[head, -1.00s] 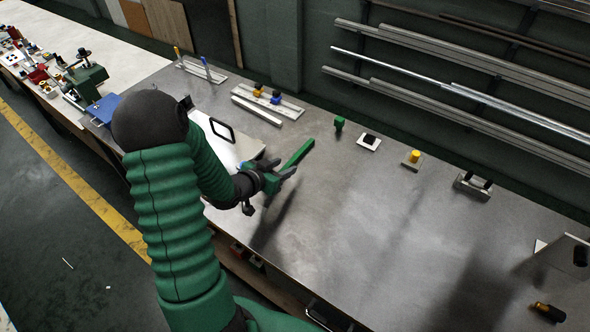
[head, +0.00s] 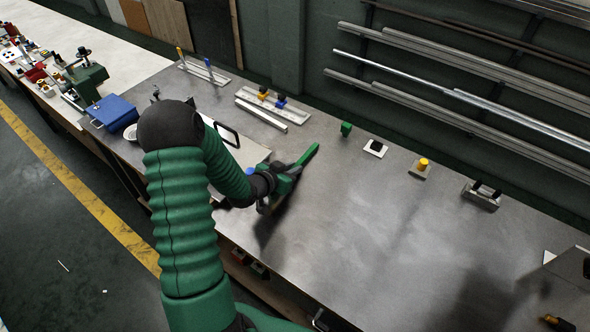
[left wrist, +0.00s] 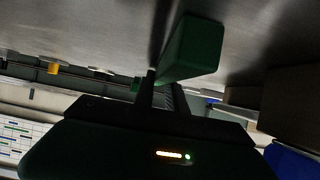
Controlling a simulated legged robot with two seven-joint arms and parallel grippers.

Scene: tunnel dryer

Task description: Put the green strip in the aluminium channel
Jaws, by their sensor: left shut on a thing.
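My left gripper (head: 289,174) is shut on the green strip (head: 309,154) and holds it above the grey metal table. The strip points away from the gripper toward the back right in the head view. In the left wrist view the strip's end (left wrist: 197,46) sticks out past the dark fingers (left wrist: 160,92). A pale straight bar, which looks like the aluminium channel (head: 262,113), lies at the back left of the table, apart from the strip. My right gripper is not in view.
A plate with yellow and blue clamps (head: 290,109) lies behind the channel. A green block (head: 346,129), a black-topped pad (head: 375,148) and a yellow-knobbed piece (head: 420,168) line the back edge. A blue box (head: 112,112) stands left. The table's middle is clear.

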